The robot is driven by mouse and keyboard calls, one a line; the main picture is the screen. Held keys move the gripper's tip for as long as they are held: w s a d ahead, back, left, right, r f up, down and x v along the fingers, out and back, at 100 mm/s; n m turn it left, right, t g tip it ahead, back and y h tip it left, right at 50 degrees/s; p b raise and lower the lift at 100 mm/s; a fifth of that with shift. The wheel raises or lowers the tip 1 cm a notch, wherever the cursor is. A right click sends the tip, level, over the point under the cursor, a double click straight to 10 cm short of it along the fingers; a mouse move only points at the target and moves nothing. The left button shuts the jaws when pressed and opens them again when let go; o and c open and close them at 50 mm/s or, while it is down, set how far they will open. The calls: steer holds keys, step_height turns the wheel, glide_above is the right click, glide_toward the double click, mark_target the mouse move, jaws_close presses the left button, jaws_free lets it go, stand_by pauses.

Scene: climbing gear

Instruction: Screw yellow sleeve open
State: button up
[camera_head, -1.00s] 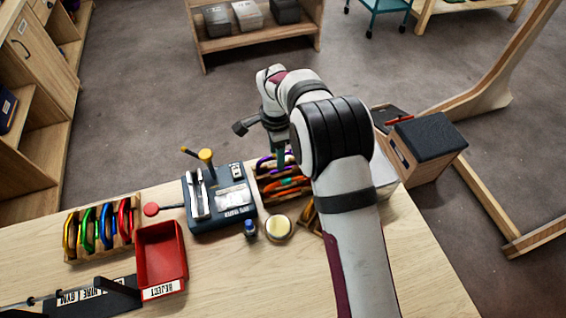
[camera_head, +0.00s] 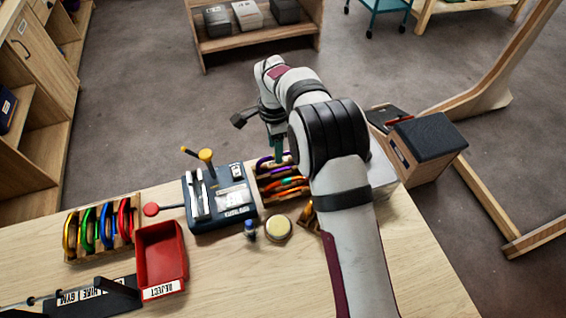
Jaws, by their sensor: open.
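My gripper (camera_head: 277,153) has teal fingers that point down over a wooden rack (camera_head: 262,198) at the back of the table. The rack holds several carabiners, with purple, orange (camera_head: 292,181) and other colours showing. The fingertips are close to the purple carabiner (camera_head: 265,163); I cannot tell if they touch it. The jaws are open, though the gap is hard to see at this size. A yellow carabiner (camera_head: 70,234) stands in another rack at the left. I cannot make out a separate yellow sleeve. My arm hides the right side of the near rack.
A dark blue device (camera_head: 238,212) with a yellow-topped post (camera_head: 206,157) stands left of the gripper. A small blue bottle (camera_head: 250,229) and a round cream-topped pot (camera_head: 279,228) stand in front. A red reject bin (camera_head: 162,254) is further left.

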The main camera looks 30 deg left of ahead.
steer(key=shift+w+a, duration=0.1)
steer(key=shift+f, duration=1.4)
steer(key=shift+s+d, duration=0.55)
steer(key=shift+r, duration=0.1)
steer(key=shift+w+r, duration=0.1)
steer(key=shift+r, duration=1.25)
steer(key=shift+w+a, duration=0.5)
steer(key=shift+w, duration=0.05)
